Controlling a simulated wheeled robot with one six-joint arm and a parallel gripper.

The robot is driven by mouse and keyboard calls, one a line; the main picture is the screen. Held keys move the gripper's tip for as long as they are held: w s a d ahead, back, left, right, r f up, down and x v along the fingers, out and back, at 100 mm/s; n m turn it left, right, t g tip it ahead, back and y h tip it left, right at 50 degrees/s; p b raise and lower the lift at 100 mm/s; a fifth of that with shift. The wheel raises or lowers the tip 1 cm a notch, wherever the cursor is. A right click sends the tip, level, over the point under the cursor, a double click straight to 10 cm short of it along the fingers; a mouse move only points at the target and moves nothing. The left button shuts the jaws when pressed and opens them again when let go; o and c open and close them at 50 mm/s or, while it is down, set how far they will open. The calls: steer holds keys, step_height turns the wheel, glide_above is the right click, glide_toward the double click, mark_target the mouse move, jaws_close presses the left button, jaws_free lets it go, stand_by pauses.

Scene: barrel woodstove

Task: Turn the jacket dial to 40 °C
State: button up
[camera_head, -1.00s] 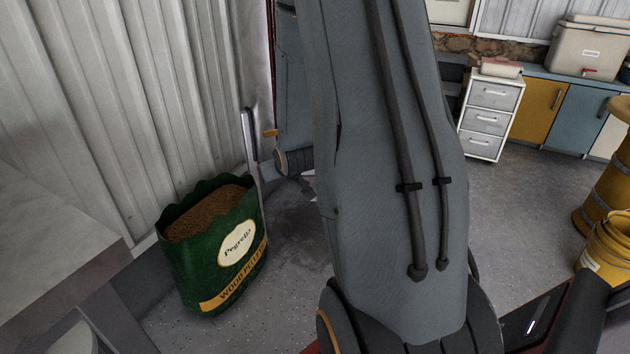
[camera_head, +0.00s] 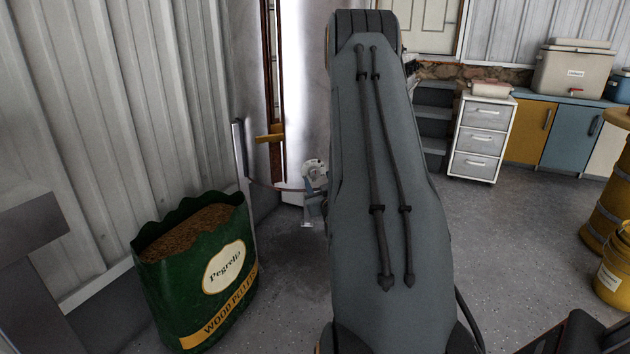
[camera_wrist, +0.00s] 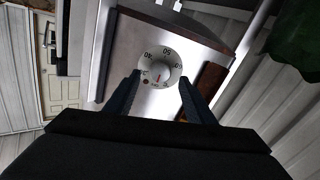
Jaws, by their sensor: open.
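The jacket dial (camera_wrist: 159,60) is a round white-grey knob with printed numbers, on a shiny metal surface. It shows "40", "50" and "60" along its upper part in the wrist view. A short red mark and a reddish dot show low on its face; I cannot tell the setting. My gripper (camera_wrist: 160,78) is open, with one dark finger on each side of the dial. I cannot tell whether the fingers touch it. In the head view, a small pale dial (camera_head: 314,168) shows left of my arm, with part of my gripper (camera_head: 313,195) beside it.
A green wood-pellet bag (camera_head: 225,265) stands on the floor at left, by the corrugated wall (camera_head: 110,110). A tall shiny metal body (camera_head: 305,90) rises behind the dial. Floor between is clear.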

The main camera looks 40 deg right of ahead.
mark_target(315, 174)
steer(key=shift+b+x, duration=0.4)
steer(key=shift+x, duration=1.6)
steer(key=c, duration=1.1)
steer(key=shift+o, duration=0.2)
